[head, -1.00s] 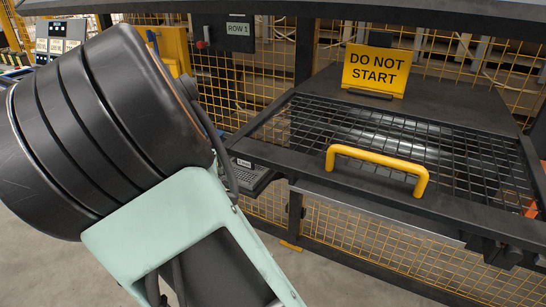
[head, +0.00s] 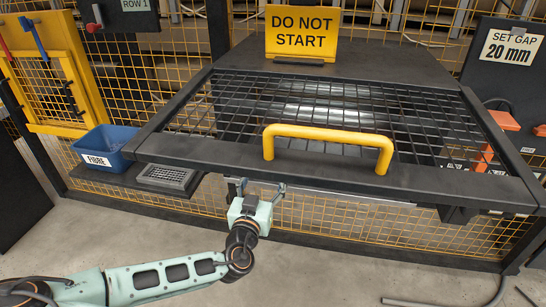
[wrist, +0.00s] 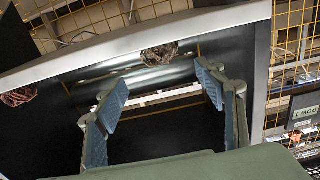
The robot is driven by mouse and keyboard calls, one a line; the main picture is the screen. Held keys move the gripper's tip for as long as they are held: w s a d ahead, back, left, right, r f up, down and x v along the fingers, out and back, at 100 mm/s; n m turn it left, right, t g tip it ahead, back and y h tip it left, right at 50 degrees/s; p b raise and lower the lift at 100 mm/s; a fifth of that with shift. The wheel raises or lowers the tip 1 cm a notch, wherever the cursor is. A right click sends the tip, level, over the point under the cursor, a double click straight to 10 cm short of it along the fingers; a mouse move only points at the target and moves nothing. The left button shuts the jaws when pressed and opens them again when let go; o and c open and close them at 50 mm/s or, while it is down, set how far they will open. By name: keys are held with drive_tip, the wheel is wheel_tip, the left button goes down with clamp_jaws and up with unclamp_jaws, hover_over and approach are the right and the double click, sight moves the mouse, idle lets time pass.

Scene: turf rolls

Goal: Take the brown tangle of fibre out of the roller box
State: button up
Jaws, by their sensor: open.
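The roller box has a black frame (head: 240,160) with a mesh guard (head: 425,120) lying shut on top and a yellow handle (head: 330,134). Pale rollers show dimly beneath the mesh. My gripper (head: 257,186) is at the box's front, just below the frame edge. In the wrist view my gripper (wrist: 160,84) is open and empty, its blue-padded fingers apart. A brown tangle of fibre (wrist: 158,54) sits at a roller (wrist: 150,78), beyond the fingertips and between them. A second brown clump (wrist: 19,96) lies at the left. The tangles cannot be made out in the head view.
A blue bin marked FIBRE (head: 104,148) stands left of the box, beside a small grey grille (head: 168,177). A yellow DO NOT START sign (head: 301,34) stands behind the guard. Orange parts (head: 500,121) are at the right. Yellow mesh fencing surrounds the area.

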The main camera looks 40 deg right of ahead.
drive_tip(key=b+x, duration=0.1)
drive_tip(key=x, duration=0.3)
drive_tip(key=shift+d+r, duration=0.1)
drive_tip(key=shift+d, duration=0.2)
drive_tip(key=b+x, duration=0.1)
drive_tip(key=x, duration=0.5)
drive_tip(key=shift+w+a+r+b, duration=0.15)
drive_tip(key=shift+w+a+b, duration=0.05)
drive_tip(key=shift+w+b, duration=0.15)
drive_tip(key=shift+c, duration=0.2)
drive_tip(key=c, duration=1.2)
drive_tip(key=shift+o, duration=0.2)
drive_tip(key=shift+r, duration=0.15)
